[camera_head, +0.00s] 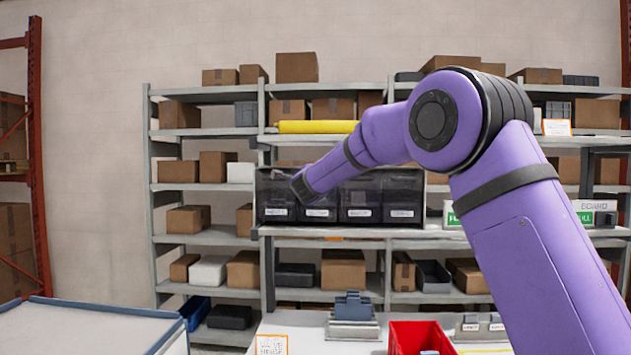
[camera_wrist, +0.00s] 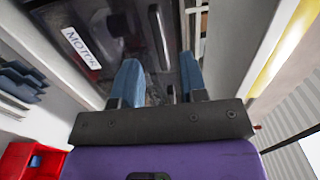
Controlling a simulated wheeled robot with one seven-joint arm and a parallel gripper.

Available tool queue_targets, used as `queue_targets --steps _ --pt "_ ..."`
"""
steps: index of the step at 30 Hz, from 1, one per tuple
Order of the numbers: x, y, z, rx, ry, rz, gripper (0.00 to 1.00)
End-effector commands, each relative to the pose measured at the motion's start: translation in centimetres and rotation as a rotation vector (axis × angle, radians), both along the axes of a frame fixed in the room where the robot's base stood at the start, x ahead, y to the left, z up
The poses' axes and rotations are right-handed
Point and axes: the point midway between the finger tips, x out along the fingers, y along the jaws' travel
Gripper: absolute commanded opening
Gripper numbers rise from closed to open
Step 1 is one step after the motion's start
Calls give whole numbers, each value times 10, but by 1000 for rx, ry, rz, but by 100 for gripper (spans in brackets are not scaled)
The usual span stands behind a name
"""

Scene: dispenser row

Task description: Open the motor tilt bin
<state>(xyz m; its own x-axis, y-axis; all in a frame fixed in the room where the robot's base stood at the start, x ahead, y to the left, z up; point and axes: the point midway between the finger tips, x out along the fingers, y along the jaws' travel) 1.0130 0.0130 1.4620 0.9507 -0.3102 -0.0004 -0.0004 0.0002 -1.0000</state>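A row of dark see-through tilt bins (camera_head: 362,192) with white labels stands on the middle shelf. The head view is too coarse to read the labels. In the wrist view a label reading MOTOR (camera_wrist: 82,47) is on the dark front of the motor tilt bin (camera_wrist: 105,25). My gripper (camera_wrist: 159,70) has two blue fingers spread apart with nothing clearly between them. Its fingertips are in front of the dark bin fronts; I cannot tell whether they touch. In the head view my arm covers part of the left bins. No bin front is visibly tilted out.
A yellow roll (camera_head: 315,127) lies on the shelf above the bins. Below, a red bin (camera_head: 420,338) and a grey-blue holder (camera_head: 352,318) stand on a white surface. Shelves (camera_head: 215,238) hold several cardboard boxes. Signs (camera_head: 594,212) stand at the right of the bin row.

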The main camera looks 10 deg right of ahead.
Motion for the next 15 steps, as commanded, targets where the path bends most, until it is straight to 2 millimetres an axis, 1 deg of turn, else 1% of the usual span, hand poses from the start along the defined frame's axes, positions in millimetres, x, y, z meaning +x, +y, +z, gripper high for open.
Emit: queue_targets --steps 1,6,10,15 --pt "9 -3 0 1 -1 -1 39" --pt "29 -9 -1 1 0 0 39" --pt "38 -12 0 1 -1 0 39" --pt "41 -13 0 0 0 1 39"
